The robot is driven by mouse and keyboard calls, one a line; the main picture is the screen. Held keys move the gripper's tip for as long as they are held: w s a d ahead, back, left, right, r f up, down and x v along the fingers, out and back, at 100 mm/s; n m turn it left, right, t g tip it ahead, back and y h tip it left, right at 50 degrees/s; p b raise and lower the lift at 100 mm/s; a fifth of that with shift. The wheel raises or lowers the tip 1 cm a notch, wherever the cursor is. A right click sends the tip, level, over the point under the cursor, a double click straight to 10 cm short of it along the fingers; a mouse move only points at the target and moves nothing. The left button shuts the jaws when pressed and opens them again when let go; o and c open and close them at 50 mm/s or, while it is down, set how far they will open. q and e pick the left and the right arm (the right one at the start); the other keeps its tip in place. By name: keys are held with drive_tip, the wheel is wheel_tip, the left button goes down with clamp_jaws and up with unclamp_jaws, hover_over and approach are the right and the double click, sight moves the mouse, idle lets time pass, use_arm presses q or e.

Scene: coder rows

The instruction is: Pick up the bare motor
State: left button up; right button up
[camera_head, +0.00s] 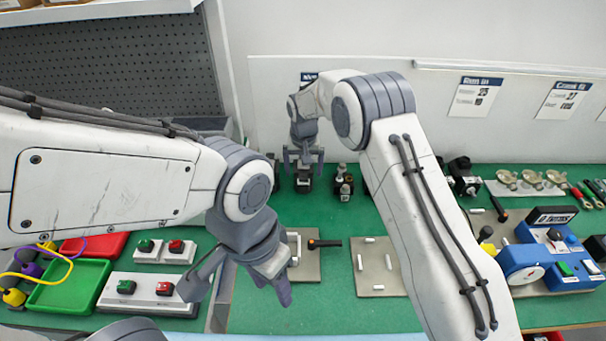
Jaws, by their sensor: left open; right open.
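A small dark motor-like object (303,183) stands upright on the green bench top, at the back near the wall. A second small unit (343,186) with dark and metallic parts stands just to its right. I cannot tell for certain which one is the bare motor. My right gripper (303,166) points down over the first object with its fingers apart, one at each side of its top. Whether they touch it is not clear. My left gripper (238,288) is open and empty, low over the front of the bench, well away from both objects.
A beige plate (305,268) with an orange-and-black tool lies below the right gripper. Another plate (378,280) with white pegs lies to its right. Red and green trays (72,292) and switch boxes (140,290) are at left. Blue devices (540,262) stand at right.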

drive_tip(key=shift+w+f, duration=0.15)
drive_tip(key=shift+f, duration=0.5)
drive_tip(key=c, duration=1.3)
drive_tip(key=shift+r, duration=0.1)
drive_tip(key=shift+c, duration=0.5)
drive_tip(key=shift+r, duration=0.1)
